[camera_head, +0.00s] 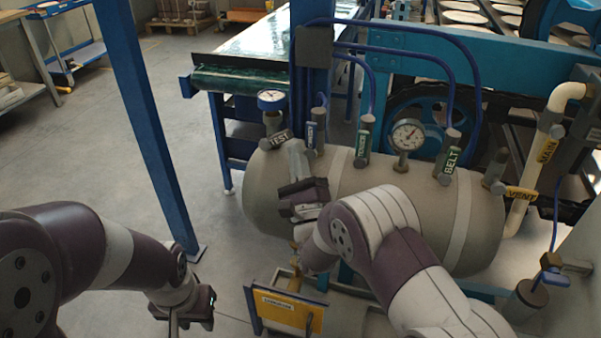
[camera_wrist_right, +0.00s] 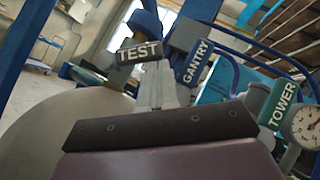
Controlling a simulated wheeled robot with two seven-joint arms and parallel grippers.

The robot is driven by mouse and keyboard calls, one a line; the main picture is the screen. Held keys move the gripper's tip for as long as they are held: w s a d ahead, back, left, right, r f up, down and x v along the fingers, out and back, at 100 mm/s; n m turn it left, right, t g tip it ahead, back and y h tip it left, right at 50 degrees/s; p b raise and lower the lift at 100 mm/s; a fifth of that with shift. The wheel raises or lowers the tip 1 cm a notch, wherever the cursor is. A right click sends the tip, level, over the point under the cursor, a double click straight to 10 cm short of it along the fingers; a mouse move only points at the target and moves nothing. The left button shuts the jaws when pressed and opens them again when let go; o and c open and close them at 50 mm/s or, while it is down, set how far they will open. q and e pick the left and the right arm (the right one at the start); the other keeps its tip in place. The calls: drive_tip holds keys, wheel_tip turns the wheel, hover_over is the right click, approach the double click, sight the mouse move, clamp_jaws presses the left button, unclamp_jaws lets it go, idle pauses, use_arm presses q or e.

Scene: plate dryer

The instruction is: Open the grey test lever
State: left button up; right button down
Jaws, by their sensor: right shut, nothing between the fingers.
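The grey test lever (camera_head: 275,140) is a short handle with white TEST lettering, at the left end of the tank top, below a round gauge. In the right wrist view the TEST lever (camera_wrist_right: 139,52) lies slightly tilted just beyond my fingertips. My right gripper (camera_head: 296,150) is shut and empty, just right of the lever in the head view; its fingers also show in the right wrist view (camera_wrist_right: 156,85). Whether they touch the lever I cannot tell. My left gripper (camera_head: 175,322) hangs low at the left, far from the lever, its fingers partly cut off.
The blue GANTRY lever (camera_head: 312,136) stands close right of my right fingers. The green TOWER lever (camera_head: 363,142) and BELT lever (camera_head: 450,160) are further right on the grey tank (camera_head: 400,205). A blue post (camera_head: 145,120) stands left; floor between is clear.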

drive_tip(key=shift+w+r, duration=0.1)
drive_tip(key=shift+w, duration=0.1)
drive_tip(key=shift+r, duration=0.1)
drive_tip(key=shift+r+n+y+p, duration=0.2)
drive_tip(key=shift+n+y+p, duration=0.2)
drive_tip(key=shift+n, duration=0.2)
drive_tip(key=shift+a+r+n+g+y+p, duration=0.1)
drive_tip(key=shift+r+n+g+y+p, duration=0.25)
drive_tip(key=shift+n+g, duration=0.25)
drive_tip(key=shift+a+r+n+g+y+p, duration=0.1)
drive_tip(key=shift+r+n+g+y+p, duration=0.4)
drive_tip(key=shift+r+n+p, duration=0.3)
drive_tip(key=a+r+n+g+p, duration=0.1)
drive_tip(key=n+p, duration=0.1)
drive_tip(key=a+r+n+g+p, duration=0.1)
drive_tip(key=n+g+p, duration=0.1)
drive_tip(key=w+a+r+n+g+y+p, duration=0.1)
drive_tip(key=n+g+p, duration=0.1)
drive_tip(key=n+p, duration=0.1)
drive_tip(key=shift+a+r, duration=0.2)
drive_tip(key=shift+r, duration=0.1)
drive_tip(key=shift+w+a, duration=0.1)
drive_tip(key=shift+a, duration=0.05)
